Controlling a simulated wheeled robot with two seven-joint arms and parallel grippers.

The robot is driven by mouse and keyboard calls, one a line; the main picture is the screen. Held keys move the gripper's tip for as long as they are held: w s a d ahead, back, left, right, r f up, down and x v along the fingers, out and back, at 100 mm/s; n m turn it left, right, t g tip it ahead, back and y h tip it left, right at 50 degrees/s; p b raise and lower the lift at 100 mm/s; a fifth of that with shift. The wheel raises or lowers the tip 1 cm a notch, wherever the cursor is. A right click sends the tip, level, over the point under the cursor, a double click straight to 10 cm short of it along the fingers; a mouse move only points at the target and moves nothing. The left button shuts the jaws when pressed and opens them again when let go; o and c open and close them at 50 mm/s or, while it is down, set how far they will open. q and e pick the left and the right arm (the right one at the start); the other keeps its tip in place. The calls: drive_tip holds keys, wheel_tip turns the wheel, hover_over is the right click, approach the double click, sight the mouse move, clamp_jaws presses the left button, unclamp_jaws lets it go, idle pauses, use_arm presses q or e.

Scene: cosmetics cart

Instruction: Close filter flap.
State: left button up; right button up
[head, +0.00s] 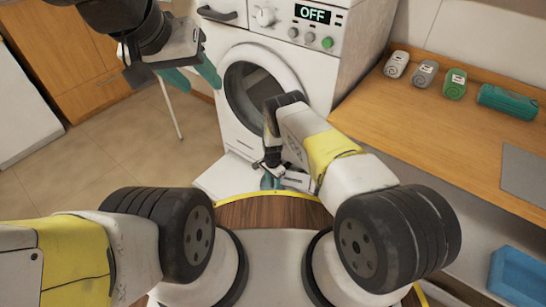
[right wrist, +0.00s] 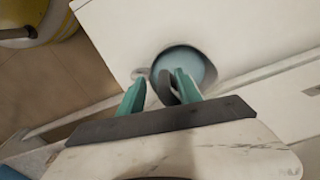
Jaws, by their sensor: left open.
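In the right wrist view a round blue-grey filter (right wrist: 190,62) sits in the machine's white front. My right gripper (head: 268,182) is low at the machine's base. Its teal fingers (right wrist: 160,76) are apart in front of the filter, with a dark curved piece showing between them; contact cannot be told. My left gripper (head: 203,86) is open and empty, left of the machine.
A wooden counter (head: 440,120) on the right holds several small rolled items and a green cylinder (head: 508,101). A blue bin (head: 516,277) is at the lower right. Wooden cabinets (head: 70,50) stand at the left. The tiled floor (head: 120,150) left of the machine is mostly clear.

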drive_tip(key=shift+a, duration=0.1)
idle(0.3)
drive_tip(key=shift+r, duration=0.1)
wheel_tip(320, 180, up, 8)
drive_tip(key=shift+f, duration=0.25)
